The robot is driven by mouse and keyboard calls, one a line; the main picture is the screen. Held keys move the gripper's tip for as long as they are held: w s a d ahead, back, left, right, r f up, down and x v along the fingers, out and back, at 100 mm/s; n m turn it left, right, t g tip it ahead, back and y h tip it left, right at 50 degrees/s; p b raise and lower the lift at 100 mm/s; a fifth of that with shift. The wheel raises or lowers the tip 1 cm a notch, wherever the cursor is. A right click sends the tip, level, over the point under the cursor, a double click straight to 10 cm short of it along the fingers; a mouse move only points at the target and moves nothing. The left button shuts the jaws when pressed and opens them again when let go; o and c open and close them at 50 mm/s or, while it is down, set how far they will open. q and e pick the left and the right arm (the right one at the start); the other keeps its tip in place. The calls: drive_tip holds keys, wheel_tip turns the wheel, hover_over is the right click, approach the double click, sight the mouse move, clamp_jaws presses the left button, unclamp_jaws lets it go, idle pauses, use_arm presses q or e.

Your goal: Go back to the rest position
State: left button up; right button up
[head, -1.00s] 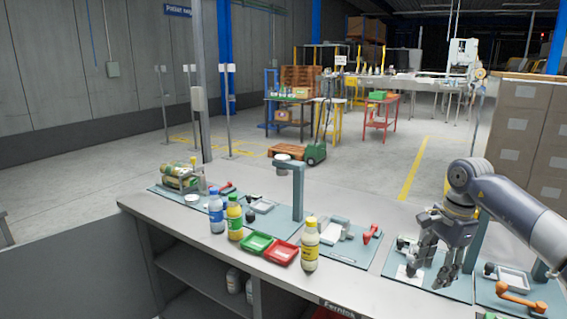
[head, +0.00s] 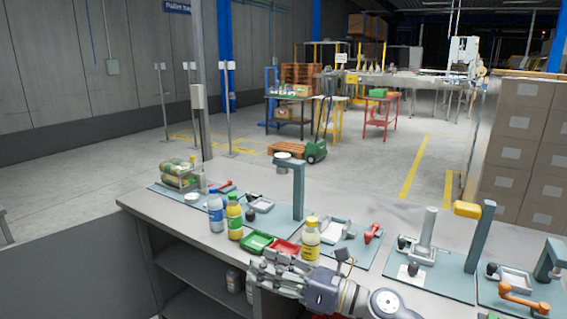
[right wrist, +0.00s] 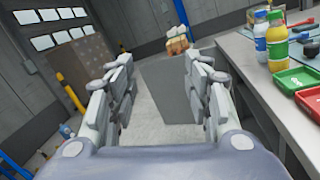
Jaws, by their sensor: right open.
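My right gripper (head: 262,273) is in front of the grey bench (head: 180,230), near its front edge, pointing left in the head view. In the right wrist view its fingers (right wrist: 165,95) are spread apart with nothing between them. It partly covers the red tray (head: 287,247) in the head view. My left gripper is in neither view.
Fixtures with an orange handle (head: 517,290) are at right.

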drive_tip(key=d+f+m+t+h, duration=0.3)
drive_tip(key=d+m+t+h, duration=0.8)
drive_tip(key=m, duration=1.3)
drive_tip(key=s+d+f+m+g+h, duration=0.3)
drive_tip(key=s+d+f+m, duration=0.15)
drive_tip(key=f+m, duration=0.2)
drive_tip(key=s+d+f+m+g+h, duration=0.35)
drive_tip(key=d+f+m, duration=0.25)
drive_tip(key=f, duration=0.2)
drive_tip(key=s+d+f+m+g, duration=0.1)
drive_tip(key=s+f+m+g, duration=0.4)
drive_tip(key=s, duration=0.7)
drive_tip(key=s+d+f+m+g, duration=0.15)
drive_tip(key=s+f+g, duration=0.25)
drive_tip(key=s+f, duration=0.55)
drive_tip(key=s+f+g, duration=0.1)
drive_tip(key=s+f, duration=0.1)
drive_tip(key=f, duration=1)
drive_tip(key=s+f, duration=0.3)
drive_tip(key=f, duration=0.9)
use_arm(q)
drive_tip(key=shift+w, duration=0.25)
use_arm(e)
drive_tip(key=s+d+f+g, duration=0.1)
drive_tip(key=s+d+f, duration=0.1)
drive_tip(key=s+f, duration=1.2)
drive_tip(key=shift+s+d+f, duration=0.3)
drive_tip(key=shift+s+f, duration=0.05)
drive_tip(key=shift+s, duration=0.7)
